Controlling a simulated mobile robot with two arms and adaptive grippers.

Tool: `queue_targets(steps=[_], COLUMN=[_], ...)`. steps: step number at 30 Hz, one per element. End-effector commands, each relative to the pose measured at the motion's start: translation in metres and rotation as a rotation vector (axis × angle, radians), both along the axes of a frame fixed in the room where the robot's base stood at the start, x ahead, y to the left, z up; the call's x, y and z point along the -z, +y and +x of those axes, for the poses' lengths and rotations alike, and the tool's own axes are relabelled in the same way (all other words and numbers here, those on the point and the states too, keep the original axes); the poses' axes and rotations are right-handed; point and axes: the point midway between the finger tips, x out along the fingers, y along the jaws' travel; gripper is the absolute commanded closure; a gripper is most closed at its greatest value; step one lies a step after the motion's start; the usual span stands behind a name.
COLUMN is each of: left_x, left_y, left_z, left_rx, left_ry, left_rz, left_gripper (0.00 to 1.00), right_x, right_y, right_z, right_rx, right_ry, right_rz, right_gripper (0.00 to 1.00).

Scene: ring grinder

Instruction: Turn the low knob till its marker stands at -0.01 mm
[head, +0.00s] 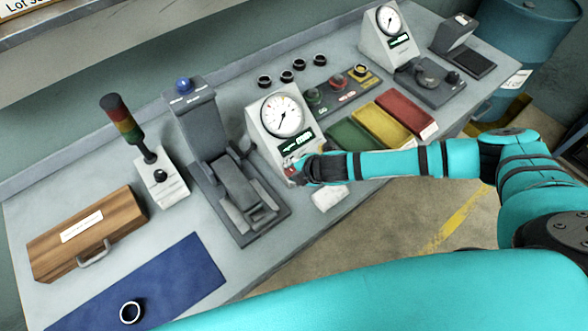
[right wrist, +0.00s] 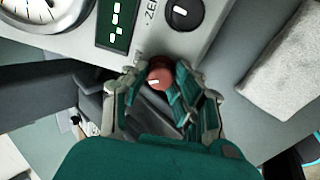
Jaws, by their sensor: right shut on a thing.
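The gauge unit (head: 254,131) stands mid-bench with a round white dial (head: 283,117) and a green-lit display (head: 297,143) below it. A small red knob (right wrist: 160,76), which I take for the low knob, sits on its lower front. A small light mark shows on the knob's face. My right gripper (head: 296,165) is at this lower front, and in the right wrist view its fingers (right wrist: 162,90) are closed around the red knob. The dial's fine marks and the display's digits are too small or cut off to read. My left gripper is out of view.
A black knob (right wrist: 183,13) with a white line sits beside the display, close to my fingers. A grey clamp fixture (head: 236,187) stands left of the gauge. Green, yellow (head: 380,124) and red trays lie to the right. A white cloth-like block (head: 329,197) lies near the front edge.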

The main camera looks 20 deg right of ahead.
Motion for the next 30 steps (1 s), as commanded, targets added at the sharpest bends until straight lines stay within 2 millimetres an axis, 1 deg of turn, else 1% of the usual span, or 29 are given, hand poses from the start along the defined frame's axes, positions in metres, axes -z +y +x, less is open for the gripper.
queue_targets(steps=[5, 13, 23, 24, 28, 29, 30], left_x=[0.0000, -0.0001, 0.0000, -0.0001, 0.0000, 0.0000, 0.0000], left_y=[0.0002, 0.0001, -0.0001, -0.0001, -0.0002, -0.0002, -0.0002], left_z=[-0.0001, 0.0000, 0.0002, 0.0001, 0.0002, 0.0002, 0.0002], left_rx=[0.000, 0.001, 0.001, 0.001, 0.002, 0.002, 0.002], left_ry=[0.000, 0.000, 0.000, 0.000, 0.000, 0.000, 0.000], left_rz=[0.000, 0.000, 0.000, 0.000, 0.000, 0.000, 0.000], left_gripper=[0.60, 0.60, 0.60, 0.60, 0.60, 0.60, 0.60], right_x=[0.0007, 0.0012, 0.0002, 0.0002, 0.0002, 0.0002, 0.0002], right_y=[0.0001, 0.0001, -0.0003, -0.0003, -0.0003, -0.0002, -0.0002], right_z=[-0.0008, -0.0015, -0.0004, -0.0004, -0.0004, -0.0003, -0.0003], right_rx=[0.025, 0.190, 0.207, 0.207, 0.207, 0.207, 0.207], right_ry=[0.009, 0.054, 0.056, 0.056, 0.056, 0.056, 0.056], right_rz=[0.019, 0.140, 0.152, 0.152, 0.151, 0.151, 0.151], right_gripper=[1.00, 1.00, 1.00, 0.70, 0.53, 0.50, 0.50])
